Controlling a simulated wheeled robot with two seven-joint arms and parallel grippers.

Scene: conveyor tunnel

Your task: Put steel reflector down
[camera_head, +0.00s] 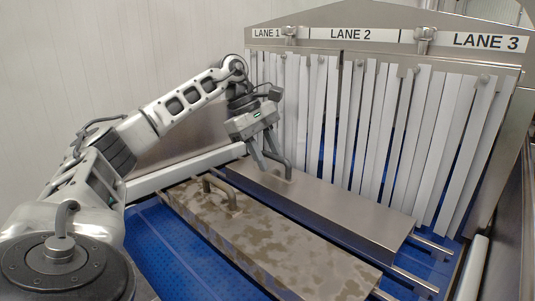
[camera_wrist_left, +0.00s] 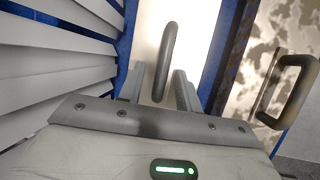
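A plain, clean steel reflector (camera_head: 345,207) lies flat along the rails near the strip curtain. Its handle (camera_head: 287,166) stands up near its far end. My left gripper (camera_head: 270,166) is at this handle. In the left wrist view, the handle (camera_wrist_left: 168,55) passes between the two fingers of my left gripper (camera_wrist_left: 160,88), with gaps visible on both sides, so it looks open. A second steel reflector with brown blotches (camera_head: 285,250) lies beside it, nearer me. Its handle (camera_wrist_left: 290,90) also shows in the left wrist view. My right gripper is out of view.
Metal rails (camera_head: 412,278) stick out past the plates over the blue conveyor belt (camera_head: 165,245). White curtain strips (camera_head: 400,130) hang close behind the clean plate, below the lane signs (camera_head: 350,35). Bare blue belt shows at the left front.

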